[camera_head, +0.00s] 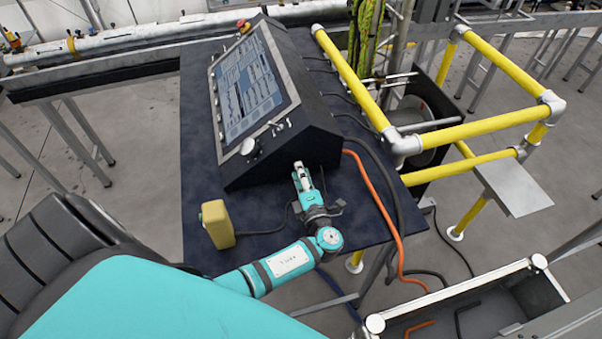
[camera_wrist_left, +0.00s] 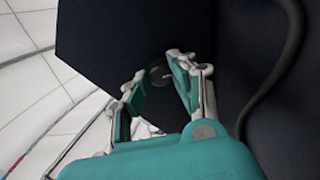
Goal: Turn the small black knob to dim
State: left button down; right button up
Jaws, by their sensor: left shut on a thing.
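The black console (camera_head: 290,120) stands on the dark table, its tilted screen facing left. My left gripper (camera_head: 299,168) is at the console's near side face, low and towards the right. In the left wrist view, the two fingers of my left gripper (camera_wrist_left: 158,72) have a small dark round knob (camera_wrist_left: 159,77) between their tips, against the console's dark side face (camera_wrist_left: 105,40). The gripper is shut on this knob. The fingers partly cover the knob, and it cannot be made out in the head view. My right gripper is out of view.
An orange cable (camera_head: 382,205) and black cables run down the right side. Yellow railings (camera_head: 470,125) stand to the right. A silver round control (camera_head: 249,147) sits on the console's front.

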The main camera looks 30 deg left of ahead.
pick_arm(q)
jog(key=shift+s+f+m, duration=0.1)
jog(key=shift+f+m, duration=0.05)
jog(key=shift+m, duration=0.75)
jog(key=c, duration=1.1)
grip_release()
jog(key=v, duration=1.2)
